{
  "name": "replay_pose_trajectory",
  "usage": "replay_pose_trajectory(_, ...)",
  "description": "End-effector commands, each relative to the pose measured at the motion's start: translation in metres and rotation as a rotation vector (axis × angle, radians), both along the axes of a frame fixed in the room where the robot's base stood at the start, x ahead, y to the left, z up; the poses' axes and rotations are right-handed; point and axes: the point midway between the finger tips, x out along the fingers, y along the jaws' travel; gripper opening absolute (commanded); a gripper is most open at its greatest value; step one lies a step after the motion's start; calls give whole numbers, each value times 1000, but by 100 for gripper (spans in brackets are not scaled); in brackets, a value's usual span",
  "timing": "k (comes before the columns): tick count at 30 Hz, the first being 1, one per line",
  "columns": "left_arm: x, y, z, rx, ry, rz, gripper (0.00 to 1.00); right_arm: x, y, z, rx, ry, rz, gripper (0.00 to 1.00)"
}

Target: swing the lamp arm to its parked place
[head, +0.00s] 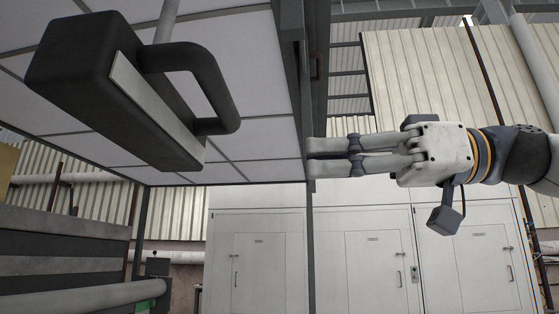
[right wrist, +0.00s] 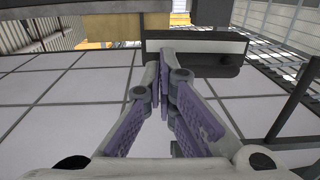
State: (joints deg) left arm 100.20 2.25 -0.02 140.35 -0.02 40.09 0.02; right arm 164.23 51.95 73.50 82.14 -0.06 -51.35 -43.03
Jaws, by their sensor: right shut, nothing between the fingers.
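The lamp head (head: 90,80) is a dark box with a pale strip along its lower edge and a dark loop handle (head: 222,85) on its right side. It hangs at the upper left of the head view, on a thin grey pole. My right gripper (head: 312,157) is shut and empty, its fingers pointing left, to the right of and below the handle and apart from it in that view. In the right wrist view the lamp head (right wrist: 210,62) lies beyond the fingertips (right wrist: 166,75). My left gripper is out of view.
A pale tiled panel (head: 245,60) in a dark frame spans behind the lamp head. A dark post (head: 310,60) stands behind my right fingertips. White cabinets (head: 375,260) line the back, and a grey pipe (head: 80,297) runs at the lower left.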

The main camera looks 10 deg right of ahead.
Motion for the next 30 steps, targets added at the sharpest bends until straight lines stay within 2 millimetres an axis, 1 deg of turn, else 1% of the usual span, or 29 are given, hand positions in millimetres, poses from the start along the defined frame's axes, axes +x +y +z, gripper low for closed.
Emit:
replay_pose_trajectory(1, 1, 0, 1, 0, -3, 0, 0, 1, 11, 0, -4, -1, 4, 0)
replay_pose_trajectory(9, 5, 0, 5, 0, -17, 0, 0, 15, 69, 1, -2, -1, 4, 0)
replay_pose_trajectory(15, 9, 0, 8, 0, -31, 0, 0, 24, 103, 2, 0, -2, 1, 0)
replay_pose_trajectory(18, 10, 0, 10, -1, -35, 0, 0, 26, 113, 2, -1, -3, 0, 0)
replay_pose_trajectory(21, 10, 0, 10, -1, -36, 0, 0, 28, 118, 1, 0, -2, 0, 0)
replay_pose_trajectory(30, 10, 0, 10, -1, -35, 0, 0, 29, 119, 0, 1, -1, 0, 0)
